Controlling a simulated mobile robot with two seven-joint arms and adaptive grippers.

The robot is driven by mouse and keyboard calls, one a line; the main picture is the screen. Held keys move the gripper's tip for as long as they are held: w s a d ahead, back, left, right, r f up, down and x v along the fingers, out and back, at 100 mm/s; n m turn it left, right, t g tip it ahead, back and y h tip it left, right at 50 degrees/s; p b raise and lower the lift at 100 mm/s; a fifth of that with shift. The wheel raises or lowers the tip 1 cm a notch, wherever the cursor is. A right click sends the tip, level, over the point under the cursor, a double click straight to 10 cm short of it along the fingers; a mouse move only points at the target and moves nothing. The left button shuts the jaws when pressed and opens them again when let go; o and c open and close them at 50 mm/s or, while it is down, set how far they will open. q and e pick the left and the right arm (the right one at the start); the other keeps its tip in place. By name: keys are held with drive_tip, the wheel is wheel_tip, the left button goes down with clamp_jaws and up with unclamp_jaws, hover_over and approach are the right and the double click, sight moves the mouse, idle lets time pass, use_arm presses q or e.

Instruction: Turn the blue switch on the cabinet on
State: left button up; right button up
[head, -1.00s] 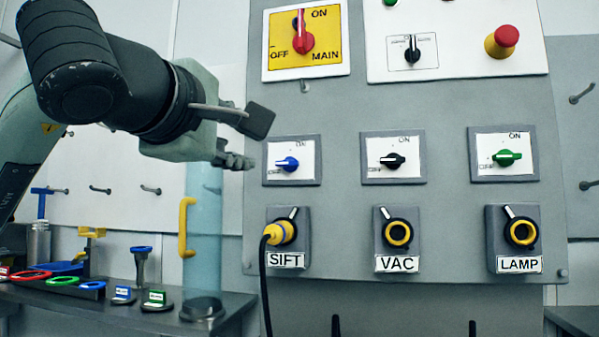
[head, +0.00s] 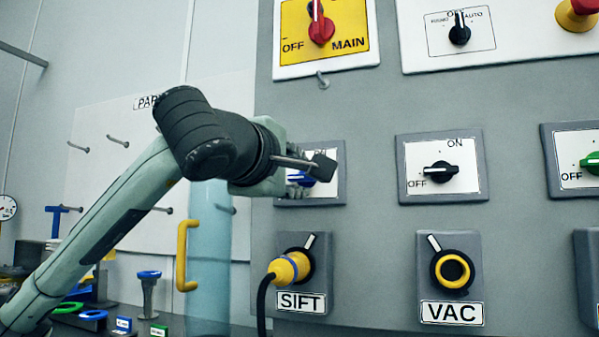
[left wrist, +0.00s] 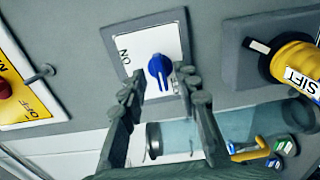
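The blue switch (head: 301,179) is on the white plate above the SIFT socket, partly hidden by my left gripper in the head view. It shows clearly in the left wrist view (left wrist: 159,70), with the ON label to its left there. My left gripper (head: 311,176) is at this plate. In the left wrist view its two fingers (left wrist: 159,86) are apart, one on each side of the lower part of the blue knob. Nothing is gripped between them; I cannot tell whether either finger touches the knob. My right gripper is not in view.
The grey cabinet (head: 372,240) also carries a black switch (head: 441,172), a green switch (head: 592,163) and a red main switch (head: 321,30). A yellow plug (head: 288,268) with a black cable sits in the SIFT socket. A clear tube with a yellow handle (head: 183,255) stands left of the cabinet.

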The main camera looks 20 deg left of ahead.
use_arm(q)
drive_tip(key=shift+w, duration=0.55)
drive_tip(key=shift+c, duration=0.5)
clamp_jaws()
